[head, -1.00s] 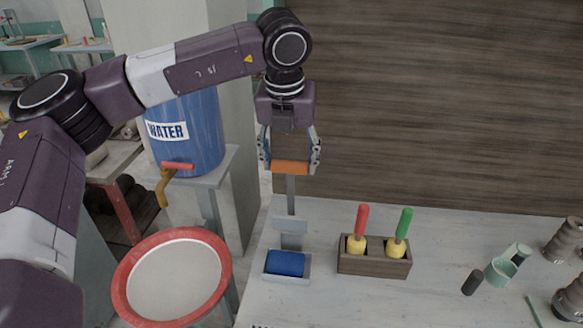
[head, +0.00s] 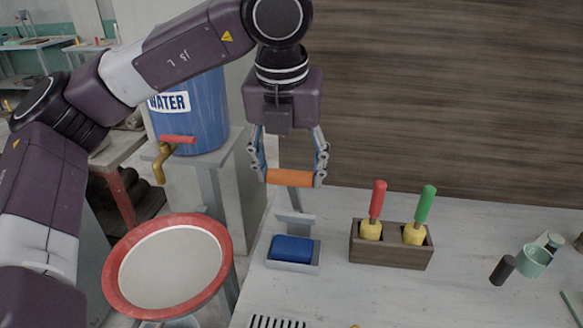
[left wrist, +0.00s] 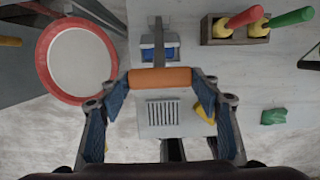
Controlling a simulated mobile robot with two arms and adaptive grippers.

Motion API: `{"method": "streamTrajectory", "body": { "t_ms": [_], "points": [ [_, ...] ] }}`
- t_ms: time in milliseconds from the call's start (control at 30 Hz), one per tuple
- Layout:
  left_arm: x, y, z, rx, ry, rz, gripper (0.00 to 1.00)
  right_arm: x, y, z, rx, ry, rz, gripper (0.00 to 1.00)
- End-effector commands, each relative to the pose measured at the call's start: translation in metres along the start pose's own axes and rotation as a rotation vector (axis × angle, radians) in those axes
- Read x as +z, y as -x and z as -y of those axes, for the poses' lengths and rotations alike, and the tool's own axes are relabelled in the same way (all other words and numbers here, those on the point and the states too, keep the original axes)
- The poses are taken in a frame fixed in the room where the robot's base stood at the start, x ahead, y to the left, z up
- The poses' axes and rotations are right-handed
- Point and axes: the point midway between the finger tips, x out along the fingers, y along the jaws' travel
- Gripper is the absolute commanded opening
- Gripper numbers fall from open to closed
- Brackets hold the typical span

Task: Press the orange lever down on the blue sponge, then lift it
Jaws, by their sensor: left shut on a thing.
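The orange lever handle (head: 289,177) is between the fingertips of my left gripper (head: 290,178), which is shut on it. The handle is in the air above the tray, and its grey bar looks foreshortened, tilted toward me. The blue sponge (head: 291,249) lies in a small grey tray (head: 293,267) on the table, clear of the handle. In the left wrist view the orange handle (left wrist: 160,78) spans the fingers, and the sponge (left wrist: 158,54) shows partly beyond it. My right gripper is not in view.
A wooden box (head: 390,256) with a red-handled and a green-handled tool stands right of the sponge tray. A red-rimmed basin (head: 110,270) and a blue water barrel (head: 200,120) are at left. A slotted plate (left wrist: 165,113) lies nearer. A green cup (head: 534,262) is at right.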

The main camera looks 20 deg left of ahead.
Motion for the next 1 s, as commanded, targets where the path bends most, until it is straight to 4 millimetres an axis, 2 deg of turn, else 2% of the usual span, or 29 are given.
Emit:
{"method": "streamTrajectory", "body": {
  "t_ms": [400, 433, 567, 867, 1000],
  "points": [
    [-0.003, 0.0, 0.0, 0.001, -0.004, -0.006, 0.14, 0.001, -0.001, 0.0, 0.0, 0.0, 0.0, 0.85],
    [-0.003, 0.0, 0.0, 0.001, -0.004, -0.006, 0.6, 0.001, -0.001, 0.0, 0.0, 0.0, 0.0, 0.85],
    [-0.003, 0.0, 0.0, 0.0, -0.003, -0.004, 0.74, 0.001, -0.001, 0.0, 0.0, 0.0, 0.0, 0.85],
    [-0.002, 0.001, 0.0, 0.0, -0.001, -0.002, 0.75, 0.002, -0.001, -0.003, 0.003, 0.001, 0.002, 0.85],
    [-0.001, 0.011, 0.001, 0.0, -0.001, 0.001, 0.75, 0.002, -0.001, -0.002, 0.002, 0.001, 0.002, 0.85]
  ]
}}
